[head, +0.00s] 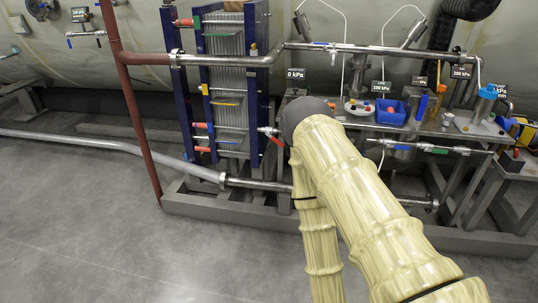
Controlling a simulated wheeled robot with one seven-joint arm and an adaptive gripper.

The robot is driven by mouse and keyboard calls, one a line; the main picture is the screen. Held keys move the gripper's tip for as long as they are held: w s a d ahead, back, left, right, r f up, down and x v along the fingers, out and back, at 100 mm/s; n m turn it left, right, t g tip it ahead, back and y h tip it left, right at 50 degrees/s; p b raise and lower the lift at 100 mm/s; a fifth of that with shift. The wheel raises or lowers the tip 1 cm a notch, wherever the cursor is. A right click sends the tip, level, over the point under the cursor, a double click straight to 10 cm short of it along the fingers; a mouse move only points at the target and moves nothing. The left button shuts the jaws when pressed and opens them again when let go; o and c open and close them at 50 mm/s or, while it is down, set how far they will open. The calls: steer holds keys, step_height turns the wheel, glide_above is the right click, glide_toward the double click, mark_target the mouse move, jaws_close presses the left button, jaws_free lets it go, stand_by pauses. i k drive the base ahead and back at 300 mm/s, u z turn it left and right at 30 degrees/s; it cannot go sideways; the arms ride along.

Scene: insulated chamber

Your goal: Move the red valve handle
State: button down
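A small valve with a red handle (278,139) and a pale metal part shows just left of the dark grey end of my arm, in front of the blue-framed plate stack. My arm's end covers the area right beside it, so whether anything touches the handle cannot be told. My gripper itself is hidden behind the end of my arm, so neither its fingers nor what they hold can be seen. Other red parts show on the plate stack: one at the upper left (185,23) and two at the lower left (202,149).
The blue-framed plate stack (193,95) stands left of my arm. A metal pipe (340,48) runs across above. A bench at the right holds a blue bin (391,112) and a white dish (357,107). A brown pipe (130,95) stands left. Open floor (80,220) lies at lower left.

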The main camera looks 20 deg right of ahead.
mark_target(274, 139)
steer(key=u, duration=0.5)
steer(key=i, duration=1.1)
steer(key=z, duration=0.35)
